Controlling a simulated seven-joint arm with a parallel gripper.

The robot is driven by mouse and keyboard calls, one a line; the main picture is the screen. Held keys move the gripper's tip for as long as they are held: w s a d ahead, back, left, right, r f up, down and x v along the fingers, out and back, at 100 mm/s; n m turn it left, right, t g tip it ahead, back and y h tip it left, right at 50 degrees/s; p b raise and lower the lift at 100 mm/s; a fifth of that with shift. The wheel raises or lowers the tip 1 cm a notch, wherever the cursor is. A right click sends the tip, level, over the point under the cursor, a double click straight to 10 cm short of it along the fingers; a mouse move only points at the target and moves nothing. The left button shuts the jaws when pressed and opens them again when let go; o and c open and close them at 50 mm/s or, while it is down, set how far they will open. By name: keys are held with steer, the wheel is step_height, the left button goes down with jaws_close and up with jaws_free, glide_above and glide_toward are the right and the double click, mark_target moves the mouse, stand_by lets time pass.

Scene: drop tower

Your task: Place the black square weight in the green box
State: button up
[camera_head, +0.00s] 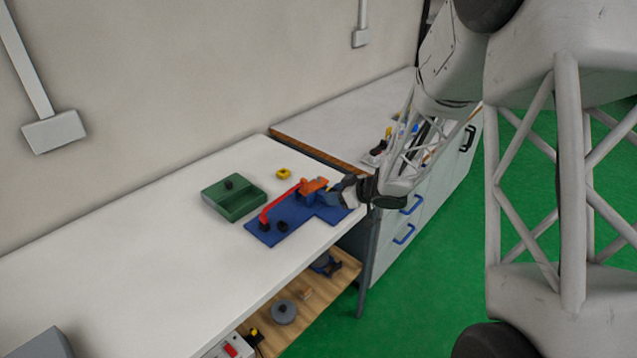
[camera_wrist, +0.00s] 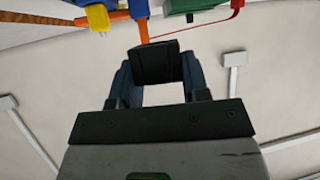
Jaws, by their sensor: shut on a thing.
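My gripper (camera_wrist: 155,75) is shut on the black square weight (camera_wrist: 158,62), which sits between its two fingertips in the wrist view. In the head view my gripper (camera_head: 333,193) is above the right part of the blue base, beside the orange part of the drop tower (camera_head: 313,185); I cannot make out the weight clearly there. The green box (camera_head: 252,203) stands open on the white table to the left of the drop tower. It has compartments, and a small dark object (camera_head: 229,184) is in its back left part. The green box also shows at the top of the wrist view (camera_wrist: 190,5).
The drop tower's red arm (camera_head: 280,201) lies between my gripper and the green box. A yellow block (camera_head: 283,174) is behind the tower. Small dark pieces (camera_head: 282,226) are on the blue base (camera_head: 267,236). The white table (camera_head: 130,260) is clear to the left.

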steer(key=shift+s+a+r, duration=0.3)
steer(key=shift+a+r, duration=0.3)
steer(key=shift+a, duration=0.2)
steer(key=shift+w, duration=0.1)
glide_above(321, 182)
steer(key=s, duration=0.2)
steer(key=shift+w+f, duration=0.1)
steer(key=shift+f, duration=0.6)
steer(key=shift+w+a, duration=0.1)
steer(key=shift+w, duration=0.45)
steer(key=shift+w+f, duration=0.15)
steer(key=shift+f, duration=0.7)
steer(key=shift+w+f, duration=0.15)
steer(key=shift+f, duration=0.65)
steer(key=shift+f, duration=0.15)
steer(key=o, duration=1.1)
